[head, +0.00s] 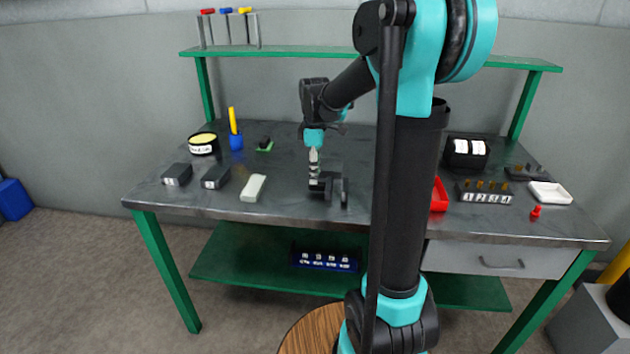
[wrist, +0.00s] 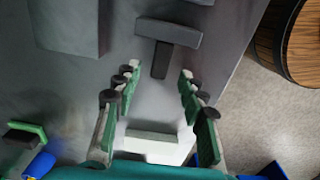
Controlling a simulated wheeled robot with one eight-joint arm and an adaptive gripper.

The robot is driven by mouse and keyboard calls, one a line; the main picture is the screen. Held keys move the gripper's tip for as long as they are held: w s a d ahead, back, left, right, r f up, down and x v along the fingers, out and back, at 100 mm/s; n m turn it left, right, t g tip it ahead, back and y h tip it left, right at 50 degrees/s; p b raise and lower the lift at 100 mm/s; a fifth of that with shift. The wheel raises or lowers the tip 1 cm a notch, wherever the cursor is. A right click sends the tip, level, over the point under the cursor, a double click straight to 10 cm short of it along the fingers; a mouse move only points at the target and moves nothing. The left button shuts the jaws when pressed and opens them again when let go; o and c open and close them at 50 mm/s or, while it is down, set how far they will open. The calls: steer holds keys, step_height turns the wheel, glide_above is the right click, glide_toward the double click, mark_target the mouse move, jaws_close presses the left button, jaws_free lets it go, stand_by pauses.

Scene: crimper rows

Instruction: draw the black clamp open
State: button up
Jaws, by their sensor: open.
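The black clamp (head: 326,184) stands near the middle of the table's front part, with a dark upright plate at its right side. In the wrist view a dark T-shaped piece, apparently part of the clamp (wrist: 168,32), shows just past my fingertips, its stem pointing toward the gap between them. My gripper (wrist: 158,76) is open and empty, one finger on each side of that gap. In the head view my gripper (head: 314,168) points down at the clamp and overlaps it, so contact cannot be told.
A pale block (head: 253,188) and two dark grey blocks (head: 215,177) lie left of the clamp. A wooden round top (wrist: 300,40) shows beyond the table edge.

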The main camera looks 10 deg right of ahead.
mark_target(320, 188)
steer(key=shift+f, duration=1.7)
steer(key=shift+c, duration=0.6)
jaws_close()
